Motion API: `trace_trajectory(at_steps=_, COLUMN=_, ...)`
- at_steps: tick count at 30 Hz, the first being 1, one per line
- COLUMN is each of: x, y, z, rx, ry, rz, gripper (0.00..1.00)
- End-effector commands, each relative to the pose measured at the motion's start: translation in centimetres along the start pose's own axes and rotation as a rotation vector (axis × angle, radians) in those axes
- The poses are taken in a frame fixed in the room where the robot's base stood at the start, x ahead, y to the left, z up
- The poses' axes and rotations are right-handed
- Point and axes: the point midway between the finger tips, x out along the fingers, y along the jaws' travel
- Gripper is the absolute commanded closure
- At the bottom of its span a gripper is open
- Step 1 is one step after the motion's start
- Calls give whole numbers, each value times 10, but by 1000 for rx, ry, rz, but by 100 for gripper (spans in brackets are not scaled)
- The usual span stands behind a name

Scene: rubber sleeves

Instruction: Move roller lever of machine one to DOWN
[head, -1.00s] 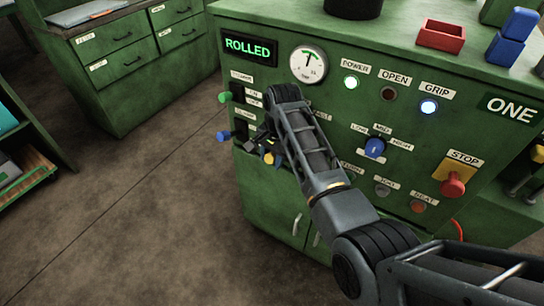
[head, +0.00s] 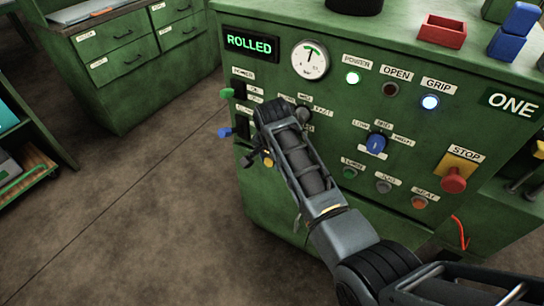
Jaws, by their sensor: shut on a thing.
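Machine one (head: 375,210) is a green cabinet marked ONE, with a lit display reading ROLLED (head: 249,43). At its left edge are a green-knobbed lever (head: 226,93) and, below it, a blue-knobbed lever (head: 225,132). A yellow knob (head: 267,161) shows lower and to the right, partly behind my wrist. My gripper (head: 256,157) is at this yellow knob and looks shut on it. The fingers are small, dark and mostly hidden by the arm, so the grasp is not clear. The lever's shaft and its label are hidden, so I cannot read its name or position.
To the right are a blue selector knob (head: 376,142), several small buttons and the red STOP button (head: 453,180). A red tray (head: 442,31) and blue blocks (head: 513,33) stand on top. Open floor (head: 130,210) lies to the left.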

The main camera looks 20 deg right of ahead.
Motion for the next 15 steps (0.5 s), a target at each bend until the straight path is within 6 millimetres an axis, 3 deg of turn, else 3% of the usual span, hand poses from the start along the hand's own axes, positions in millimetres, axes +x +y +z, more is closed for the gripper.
trace_trajectory(at_steps=15, x=48, y=7, z=14, rx=-73, ry=463, rz=-33, gripper=100)
